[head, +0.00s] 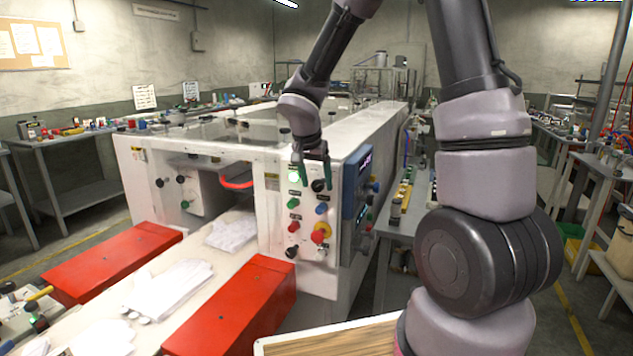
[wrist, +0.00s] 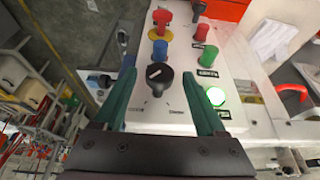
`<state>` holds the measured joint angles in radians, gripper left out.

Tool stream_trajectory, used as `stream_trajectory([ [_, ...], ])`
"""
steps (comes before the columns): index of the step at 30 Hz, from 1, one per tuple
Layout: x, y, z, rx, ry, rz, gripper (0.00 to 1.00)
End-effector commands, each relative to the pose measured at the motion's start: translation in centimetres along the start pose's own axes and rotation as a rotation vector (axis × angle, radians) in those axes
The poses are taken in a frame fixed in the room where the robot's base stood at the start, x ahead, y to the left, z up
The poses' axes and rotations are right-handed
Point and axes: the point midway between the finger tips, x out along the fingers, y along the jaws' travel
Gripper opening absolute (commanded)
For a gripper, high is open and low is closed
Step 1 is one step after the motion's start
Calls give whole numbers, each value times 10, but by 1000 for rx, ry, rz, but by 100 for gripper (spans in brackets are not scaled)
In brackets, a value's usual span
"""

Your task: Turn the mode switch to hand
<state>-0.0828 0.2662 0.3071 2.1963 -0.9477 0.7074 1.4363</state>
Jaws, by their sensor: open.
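The mode switch (wrist: 158,76) is a black rotary knob with a white pointer line, on the white control panel (wrist: 185,118) of the machine. In the wrist view two small labels sit below it, too small to read surely. My gripper (wrist: 160,90) is open, with one green finger on each side of the knob; I cannot tell whether either finger touches it. In the head view my gripper (head: 314,172) is at the top of the panel, with the knob (head: 318,185) partly behind its fingertips.
Near the knob are a lit green lamp (wrist: 216,96), a green button (wrist: 208,56), a blue button (wrist: 160,50) and a red emergency stop on yellow (head: 321,232). Red guards (head: 235,310) flank the belt with white gloves (head: 170,288). A blue-framed screen (head: 356,182) is on the machine's right side.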

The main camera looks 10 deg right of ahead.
Motion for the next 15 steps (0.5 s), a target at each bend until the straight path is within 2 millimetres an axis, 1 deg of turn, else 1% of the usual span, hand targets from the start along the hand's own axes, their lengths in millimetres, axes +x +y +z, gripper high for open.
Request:
stream_trajectory([
  [3,3,0,0,1,-1,0,73],
  [9,3,0,0,1,0,0,73],
  [11,3,0,0,1,0,0,50],
  [12,3,0,0,1,0,0,35],
  [15,3,0,0,1,0,0,0],
])
